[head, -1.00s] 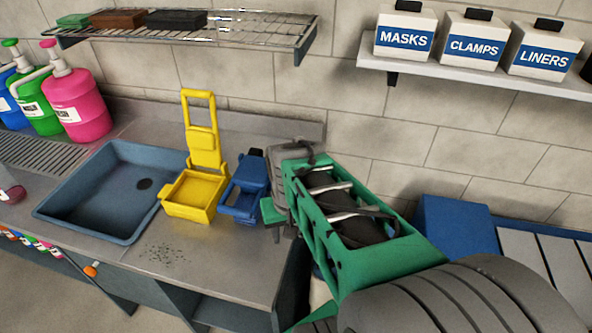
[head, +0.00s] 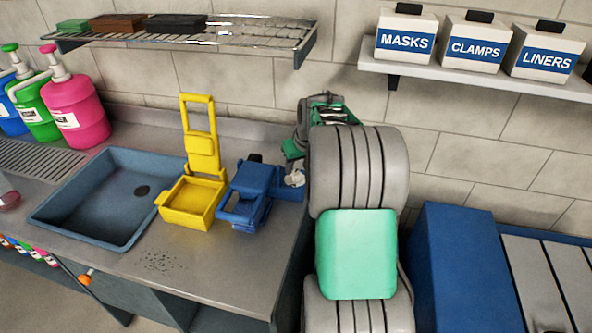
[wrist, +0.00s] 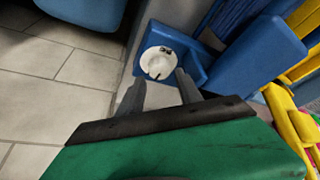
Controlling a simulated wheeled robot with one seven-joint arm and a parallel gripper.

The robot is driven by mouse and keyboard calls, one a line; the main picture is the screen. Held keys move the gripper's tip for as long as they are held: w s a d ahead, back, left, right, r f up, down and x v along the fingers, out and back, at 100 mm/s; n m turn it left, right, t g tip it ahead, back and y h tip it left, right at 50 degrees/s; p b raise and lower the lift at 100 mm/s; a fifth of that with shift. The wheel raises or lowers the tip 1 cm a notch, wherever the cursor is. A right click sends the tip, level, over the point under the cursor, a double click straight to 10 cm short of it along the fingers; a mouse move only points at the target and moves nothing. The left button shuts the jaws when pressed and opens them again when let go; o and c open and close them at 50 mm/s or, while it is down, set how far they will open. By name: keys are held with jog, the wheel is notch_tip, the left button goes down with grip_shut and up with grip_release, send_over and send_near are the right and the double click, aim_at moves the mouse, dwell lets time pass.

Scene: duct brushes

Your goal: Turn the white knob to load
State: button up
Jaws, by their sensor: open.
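The white knob (wrist: 152,61) is a round dial with dark marks, on a blue plate (wrist: 200,70) at the side of the blue device. In the head view the knob (head: 295,178) is a small pale shape at the right of the blue device (head: 247,192). My gripper (wrist: 160,82) is open and empty in the wrist view, its two grey fingers pointing towards the knob's near edge. I cannot tell whether they touch it. In the head view the fingertips are hidden and my arm stands right of the device. The marks are too small to read.
A yellow device (head: 192,198) stands close left of the blue one, beside a sink (head: 110,235). A blue box (head: 455,270) stands to the right. A shelf (head: 470,75) with labelled boxes hangs above.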

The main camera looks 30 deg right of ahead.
aim_at(295, 173)
jog(key=shift+x, duration=1.95)
grip_shut()
